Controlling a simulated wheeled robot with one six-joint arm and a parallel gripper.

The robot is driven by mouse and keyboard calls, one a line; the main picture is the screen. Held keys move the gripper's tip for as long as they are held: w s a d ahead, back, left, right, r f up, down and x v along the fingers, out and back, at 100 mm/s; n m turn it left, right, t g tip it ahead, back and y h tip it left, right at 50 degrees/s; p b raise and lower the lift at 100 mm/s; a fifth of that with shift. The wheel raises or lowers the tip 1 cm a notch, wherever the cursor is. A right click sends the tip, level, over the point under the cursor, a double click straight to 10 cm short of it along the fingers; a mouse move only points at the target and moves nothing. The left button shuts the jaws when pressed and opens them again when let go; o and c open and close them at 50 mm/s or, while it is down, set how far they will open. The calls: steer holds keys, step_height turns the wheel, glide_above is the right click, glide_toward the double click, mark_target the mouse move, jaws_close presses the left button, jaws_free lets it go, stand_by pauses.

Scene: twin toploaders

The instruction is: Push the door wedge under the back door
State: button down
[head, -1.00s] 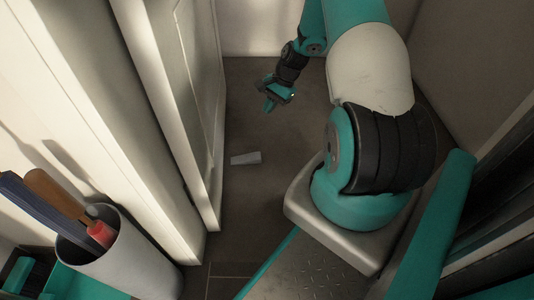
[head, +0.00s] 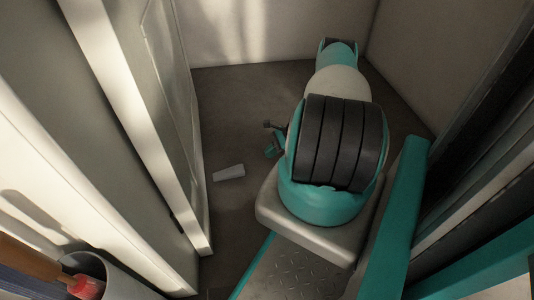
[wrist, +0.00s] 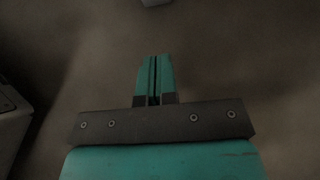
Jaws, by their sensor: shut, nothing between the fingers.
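The door wedge (head: 229,172) is a small pale grey piece lying on the dark floor, a little to the right of the white door (head: 150,120). A gap of floor separates wedge and door in the head view. My gripper (head: 270,150) is low beside my arm, to the right of and beyond the wedge and apart from it; my arm partly hides it. In the wrist view my gripper (wrist: 153,60) has its teal fingers pressed together, with nothing between them. A pale piece at the top edge of that view, probably the wedge (wrist: 155,2), is cut off.
A pale container (head: 112,275) with a red-tipped tool stands at the lower left. Walls close off the back (head: 270,35) and right. The floor (head: 235,100) between door and arm is clear apart from the wedge.

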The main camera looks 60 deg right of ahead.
mark_target(253, 170)
steer(key=b+x, duration=0.1)
steer(key=x, duration=0.1)
steer(key=b+x, duration=0.1)
steer(key=x, duration=0.1)
steer(key=b+x, duration=0.1)
steer(key=x, duration=0.1)
steer(key=shift+s+d+f, duration=0.15)
steer(key=shift+d+f, duration=0.1)
steer(key=shift+f, duration=0.05)
steer(key=shift+w+a+f+b, duration=0.1)
steer(key=shift+w+a+b, duration=0.6)
steer(key=shift+w+a, duration=0.85)
steer(key=shift+a, duration=0.05)
steer(key=shift+w, duration=0.1)
